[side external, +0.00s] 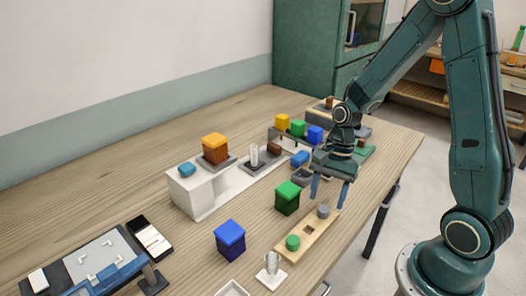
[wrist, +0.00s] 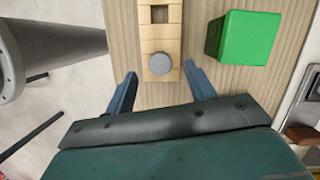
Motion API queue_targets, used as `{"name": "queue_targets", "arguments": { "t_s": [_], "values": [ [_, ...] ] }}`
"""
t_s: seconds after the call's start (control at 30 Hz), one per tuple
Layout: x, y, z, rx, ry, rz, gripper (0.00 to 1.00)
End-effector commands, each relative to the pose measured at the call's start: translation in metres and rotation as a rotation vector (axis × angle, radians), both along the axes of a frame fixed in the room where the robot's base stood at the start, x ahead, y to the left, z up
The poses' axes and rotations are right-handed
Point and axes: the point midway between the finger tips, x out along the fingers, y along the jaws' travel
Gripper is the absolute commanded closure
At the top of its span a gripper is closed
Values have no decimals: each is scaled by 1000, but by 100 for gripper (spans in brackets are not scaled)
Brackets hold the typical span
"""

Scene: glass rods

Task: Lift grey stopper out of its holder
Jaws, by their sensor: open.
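The grey stopper (side external: 323,211) stands in a light wooden holder (side external: 279,249) near the table's right edge. In the wrist view the stopper (wrist: 161,63) is a round grey disc at the near end of the holder (wrist: 147,34), beside an empty square hole. A green stopper (side external: 292,242) sits at the holder's other end in the side view. My gripper (side external: 328,196) is open above the stopper, with its blue fingers pointing down. In the wrist view the fingertips (wrist: 160,68) lie on either side of the stopper, apart from it. Their exact height above it is unclear.
A green box (side external: 287,198) stands close beside the holder and also shows in the wrist view (wrist: 243,37). A blue box (side external: 230,240) and a clear glass piece on a white base (side external: 271,271) stand nearby. A white platform (side external: 195,190) is farther back.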

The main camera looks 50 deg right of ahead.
Motion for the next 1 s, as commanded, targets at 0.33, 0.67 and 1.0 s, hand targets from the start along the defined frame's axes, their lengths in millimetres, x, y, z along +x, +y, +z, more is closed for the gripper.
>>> {"name": "queue_targets", "arguments": {
  "t_s": [0.33, 0.67, 1.0],
  "values": [
    [-2, 8, -29, 2, 2, -1, 45],
    [-2, 8, -30, 2, 1, -1, 45],
    [-2, 8, -30, 2, 1, -1, 67]
  ]
}}
